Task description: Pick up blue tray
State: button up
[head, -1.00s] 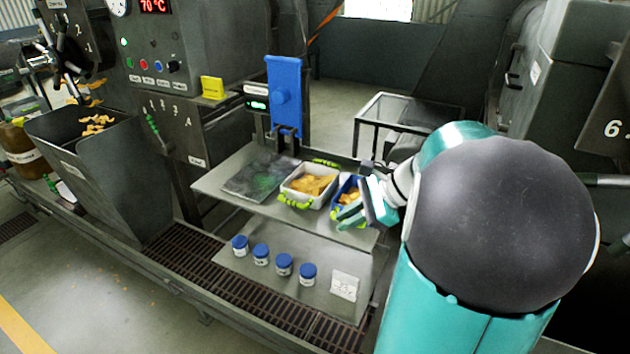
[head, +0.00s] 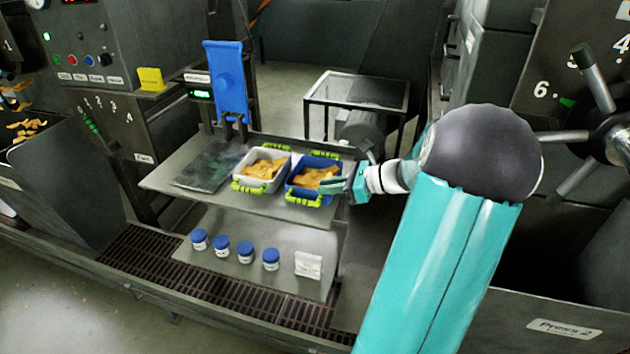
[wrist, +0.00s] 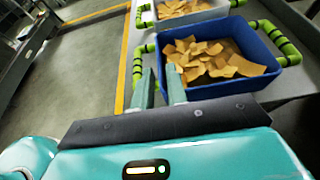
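The blue tray (head: 291,181) holds yellow-orange chips and sits upright on the upper metal shelf. It has green handles at its front and back. In the wrist view the blue tray (wrist: 237,88) fills the upper right, with one handle at its left side. My gripper (head: 334,185) is at the tray's right side, near the front handle. In the wrist view its two fingers (wrist: 160,78) stand apart with a gap between them, close to the near end of that handle. The fingers partly hide the handle, and I cannot tell whether they touch it.
A white tray (head: 242,184) with similar chips stands just left of the blue tray. A dark plate (head: 205,170) lies further left on the shelf (head: 160,180). Several blue-lidded jars (head: 245,249) stand on the lower shelf. A glass-topped frame (head: 360,90) is behind.

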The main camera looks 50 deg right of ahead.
jog(key=x, duration=0.5)
jog(key=shift+a+f, duration=0.2)
jog(key=shift+f, duration=0.1)
grip_shut()
jog(key=shift+r, duration=0.1)
jog(key=shift+r, duration=0.55)
jog(key=w+a+r, duration=0.1)
jog(key=r, duration=0.1)
jog(key=w+a+r, duration=0.1)
jog(key=a+r, duration=0.1)
jog(key=r, duration=0.1)
jog(key=w+a+r, duration=0.1)
jog(key=r, duration=0.2)
jog(key=shift+w+a+r, duration=0.1)
jog(key=shift+a+r, duration=0.1)
jog(key=shift+a, duration=0.2)
jog(key=w+a+r, duration=0.3)
jog(key=w+a, duration=0.1)
jog(key=a, duration=0.2)
jog(key=shift+w+a+r, duration=0.25)
jog(key=shift+w+a, duration=0.1)
jog(key=shift+a, duration=0.05)
